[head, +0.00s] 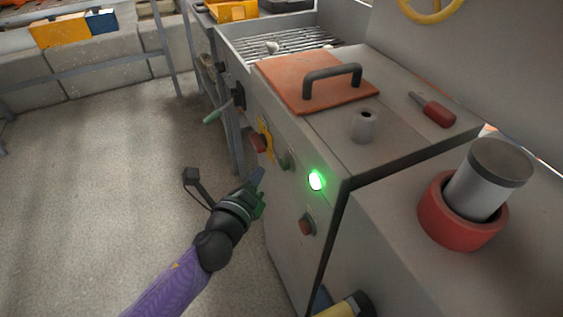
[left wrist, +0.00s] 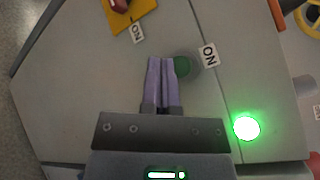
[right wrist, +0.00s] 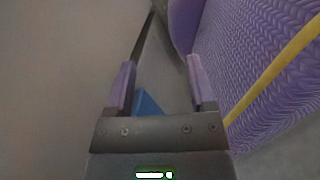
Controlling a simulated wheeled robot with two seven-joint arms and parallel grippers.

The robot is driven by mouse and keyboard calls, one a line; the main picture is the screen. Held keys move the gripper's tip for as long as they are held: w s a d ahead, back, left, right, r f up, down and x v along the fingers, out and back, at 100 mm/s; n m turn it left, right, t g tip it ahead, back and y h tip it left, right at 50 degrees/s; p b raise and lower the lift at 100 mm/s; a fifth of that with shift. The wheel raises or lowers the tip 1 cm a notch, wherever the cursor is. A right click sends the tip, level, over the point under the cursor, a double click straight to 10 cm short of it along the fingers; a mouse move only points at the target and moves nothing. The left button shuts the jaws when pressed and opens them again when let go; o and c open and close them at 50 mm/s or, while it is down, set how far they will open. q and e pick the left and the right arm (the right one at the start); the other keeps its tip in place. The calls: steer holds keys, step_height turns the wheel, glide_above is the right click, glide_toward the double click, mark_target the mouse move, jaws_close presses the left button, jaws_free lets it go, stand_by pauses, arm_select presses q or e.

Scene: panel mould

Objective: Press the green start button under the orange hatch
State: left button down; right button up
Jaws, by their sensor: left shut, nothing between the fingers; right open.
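The orange hatch (head: 290,88) with a dark handle lies shut on top of the grey cabinet. On the front face below it is a dark green button (head: 285,161); in the left wrist view the button (left wrist: 183,66) sits beside an "ON" label. A bright green lamp (head: 316,181) glows to its right; it also shows in the left wrist view (left wrist: 246,128). My left gripper (head: 260,175) is shut and empty; its tips are just left of the green button in the left wrist view. I cannot tell whether they touch the panel. My right gripper (right wrist: 161,75) is open and empty.
A lever (head: 219,112) sticks out further left. A screwdriver (head: 434,109) lies on top.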

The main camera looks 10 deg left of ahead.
arm_select(q)
steer(key=shift+s+a, duration=0.4)
steer(key=shift+a, duration=0.2)
steer(key=shift+s+a, duration=0.35)
steer(key=shift+a, duration=0.2)
